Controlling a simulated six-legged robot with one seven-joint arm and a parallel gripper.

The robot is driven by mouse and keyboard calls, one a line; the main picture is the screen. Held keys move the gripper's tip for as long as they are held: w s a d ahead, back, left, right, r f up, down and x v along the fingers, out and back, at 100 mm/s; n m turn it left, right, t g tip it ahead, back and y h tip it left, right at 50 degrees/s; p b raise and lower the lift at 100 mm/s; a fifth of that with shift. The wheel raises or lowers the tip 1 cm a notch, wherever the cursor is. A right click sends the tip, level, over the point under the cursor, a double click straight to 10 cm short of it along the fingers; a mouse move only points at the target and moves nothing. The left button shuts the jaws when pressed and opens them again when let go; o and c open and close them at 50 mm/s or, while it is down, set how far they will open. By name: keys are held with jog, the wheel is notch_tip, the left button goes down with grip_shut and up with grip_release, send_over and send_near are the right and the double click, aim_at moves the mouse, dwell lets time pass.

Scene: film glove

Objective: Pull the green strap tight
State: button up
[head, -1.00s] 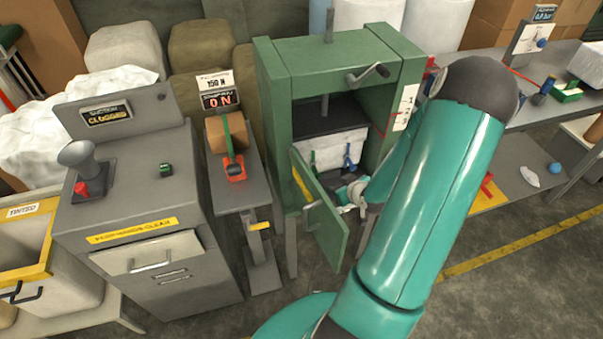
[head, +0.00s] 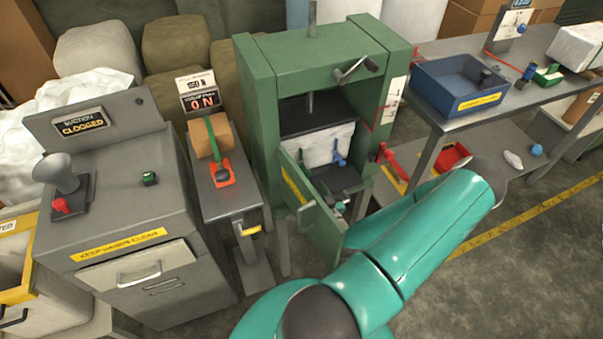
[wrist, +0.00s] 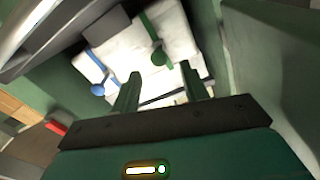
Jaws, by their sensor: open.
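The green strap (wrist: 150,29) runs over a white wrapped bale (head: 331,144) inside the green press (head: 257,90). In the wrist view its rounded green end (wrist: 158,57) hangs on the bale's face. A blue strap (head: 339,153) with a blue end (wrist: 98,89) lies beside it. My gripper (wrist: 160,86) is open and empty, its two fingers pointing at the bale. The green end lies just beyond the gap between the fingertips, apparently untouched. In the head view my gripper (head: 340,208) is low before the bale, partly hidden by the press door.
The press door (head: 318,212) stands open to the left of my gripper. The press's right post (head: 385,110) is close on the other side. A brown block (head: 203,140) with another green strap sits on the left stand. A blue tray (head: 450,100) stands on the right table.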

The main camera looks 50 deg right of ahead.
aim_at(308, 176)
jog(key=x, duration=0.6)
jog(key=shift+w+d, duration=0.2)
jog(key=shift+w, duration=0.05)
grip_shut()
